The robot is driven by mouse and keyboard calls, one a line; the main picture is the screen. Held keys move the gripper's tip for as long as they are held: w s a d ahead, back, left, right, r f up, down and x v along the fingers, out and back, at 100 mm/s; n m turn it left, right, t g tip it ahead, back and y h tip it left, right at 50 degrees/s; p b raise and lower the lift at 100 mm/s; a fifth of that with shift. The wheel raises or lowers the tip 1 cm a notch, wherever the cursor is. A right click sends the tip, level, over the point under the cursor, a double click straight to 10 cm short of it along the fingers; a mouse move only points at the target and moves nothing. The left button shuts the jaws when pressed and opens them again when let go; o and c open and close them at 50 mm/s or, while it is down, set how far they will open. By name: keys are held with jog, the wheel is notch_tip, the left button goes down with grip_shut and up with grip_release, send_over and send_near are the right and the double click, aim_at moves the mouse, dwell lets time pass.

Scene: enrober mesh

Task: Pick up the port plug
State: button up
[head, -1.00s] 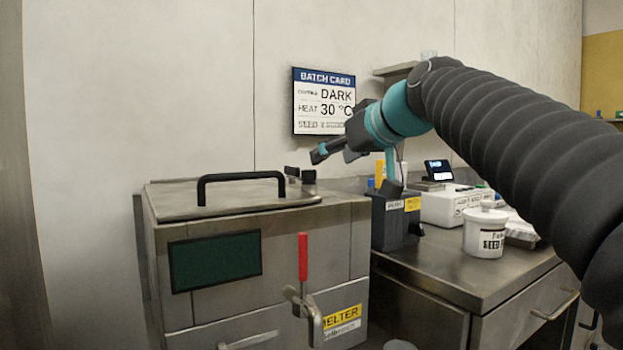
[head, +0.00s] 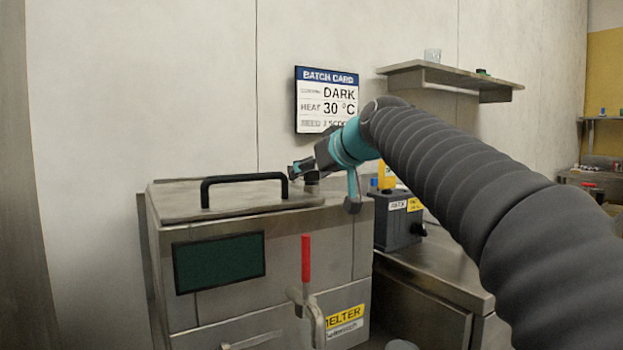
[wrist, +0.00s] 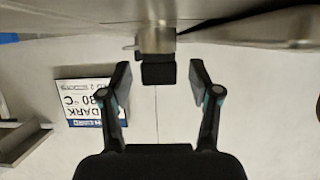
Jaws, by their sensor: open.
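The port plug looks like a black block (wrist: 158,71) on a short metal neck (wrist: 155,38), in the upside-down wrist view. The neck (head: 311,179) also shows in the head view at the back right of the melter's top (head: 240,200). My gripper (wrist: 160,80) is open, one finger on each side of the black block, with a visible gap on both sides. How far the block reaches in between the fingertips is hard to tell. In the head view my gripper (head: 297,170) points left at the neck and hides most of the plug.
A black lid handle (head: 244,188) rises left of the neck. A red-handled valve (head: 306,260) is on the melter's front. A dark box (head: 396,232) stands on the counter behind my arm. A batch card (head: 326,100) hangs on the wall, with a shelf (head: 450,80) to its right.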

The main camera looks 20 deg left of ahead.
jog(key=shift+c, duration=0.2)
jog(key=c, duration=1)
